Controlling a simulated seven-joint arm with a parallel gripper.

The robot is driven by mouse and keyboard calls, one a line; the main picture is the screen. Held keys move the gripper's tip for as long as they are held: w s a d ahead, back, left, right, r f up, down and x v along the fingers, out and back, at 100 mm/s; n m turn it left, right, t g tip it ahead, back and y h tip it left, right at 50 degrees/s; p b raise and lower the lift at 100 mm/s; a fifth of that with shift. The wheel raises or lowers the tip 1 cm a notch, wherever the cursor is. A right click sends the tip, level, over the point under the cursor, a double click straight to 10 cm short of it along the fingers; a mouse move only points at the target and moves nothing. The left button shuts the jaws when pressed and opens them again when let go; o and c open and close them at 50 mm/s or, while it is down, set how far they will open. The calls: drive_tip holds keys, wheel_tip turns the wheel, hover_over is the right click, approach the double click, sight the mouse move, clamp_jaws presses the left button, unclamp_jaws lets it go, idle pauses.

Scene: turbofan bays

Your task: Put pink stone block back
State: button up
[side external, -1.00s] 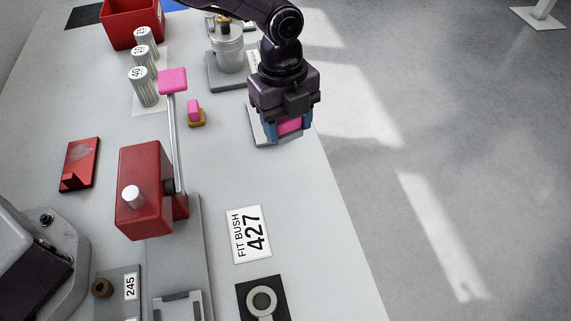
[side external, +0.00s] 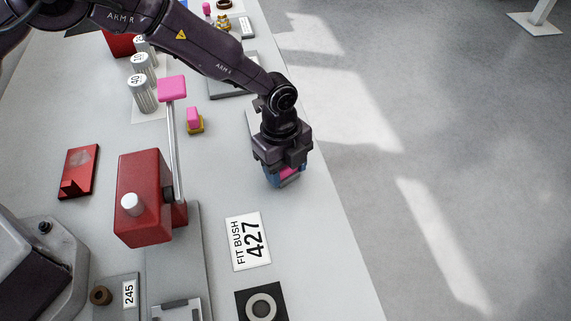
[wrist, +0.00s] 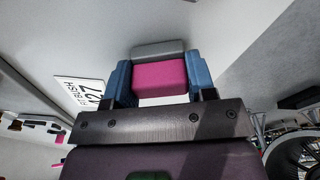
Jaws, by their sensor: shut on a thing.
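My gripper (side external: 286,177) is shut on the pink stone block (side external: 290,172), which sits between its blue fingers. The block also shows in the wrist view (wrist: 161,79), with a grey part (wrist: 158,48) along its far side. In the side view the fingers hide much of the block. My gripper is over the bench's right part, beyond the FIT BUSH 427 card (side external: 248,241). I cannot tell whether the block touches the bench.
A red press block (side external: 145,200) with a pink-topped lever (side external: 172,88) stands left of my gripper. A small pink piece on a yellow base (side external: 194,121) and numbered silver cylinders (side external: 142,93) are farther back. The bench's right edge is close to my gripper.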

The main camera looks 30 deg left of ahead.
drive_tip(key=shift+f, duration=0.1)
drive_tip(key=o, duration=0.9)
